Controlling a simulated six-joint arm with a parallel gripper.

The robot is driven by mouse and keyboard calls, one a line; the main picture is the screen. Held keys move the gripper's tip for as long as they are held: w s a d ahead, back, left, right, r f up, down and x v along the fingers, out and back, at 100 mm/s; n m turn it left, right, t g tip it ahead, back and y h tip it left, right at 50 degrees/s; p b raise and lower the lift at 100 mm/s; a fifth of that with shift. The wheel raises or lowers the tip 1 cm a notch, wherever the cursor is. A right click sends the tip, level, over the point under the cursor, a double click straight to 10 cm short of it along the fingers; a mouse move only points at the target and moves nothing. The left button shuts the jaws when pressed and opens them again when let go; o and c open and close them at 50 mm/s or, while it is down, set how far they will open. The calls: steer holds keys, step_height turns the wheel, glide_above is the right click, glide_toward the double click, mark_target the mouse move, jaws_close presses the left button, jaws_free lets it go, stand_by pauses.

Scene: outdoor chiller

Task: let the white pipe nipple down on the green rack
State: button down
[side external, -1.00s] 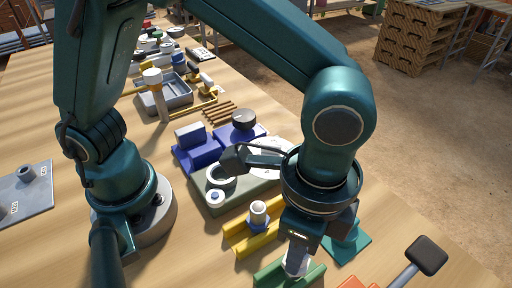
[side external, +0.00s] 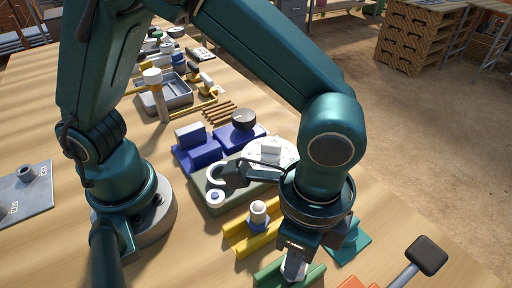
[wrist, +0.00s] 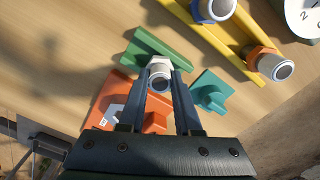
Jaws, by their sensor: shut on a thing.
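The white pipe nipple (wrist: 159,76) is between the fingers of my gripper (wrist: 162,84), which is shut on it. In the wrist view its open end faces the camera, with a white collar beyond. The green rack (wrist: 150,45) lies directly beneath and around it. In the side view the nipple (side external: 294,270) shows below my gripper (side external: 296,258), over the middle of the green rack (side external: 266,277). The fingers partly hide it. I cannot tell whether the nipple touches the rack.
An orange rack (wrist: 152,122) and a teal rack (wrist: 208,90) lie close to the green one. A yellow rack (side external: 240,240) behind it holds a white-and-blue fitting (side external: 259,216) and an orange-collared one (wrist: 270,63). A black-headed mallet (side external: 427,256) lies at the right.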

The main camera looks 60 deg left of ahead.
steer(key=shift+c, duration=0.2)
jaws_free()
stand_by(0.3)
steer(key=shift+r, duration=3.5)
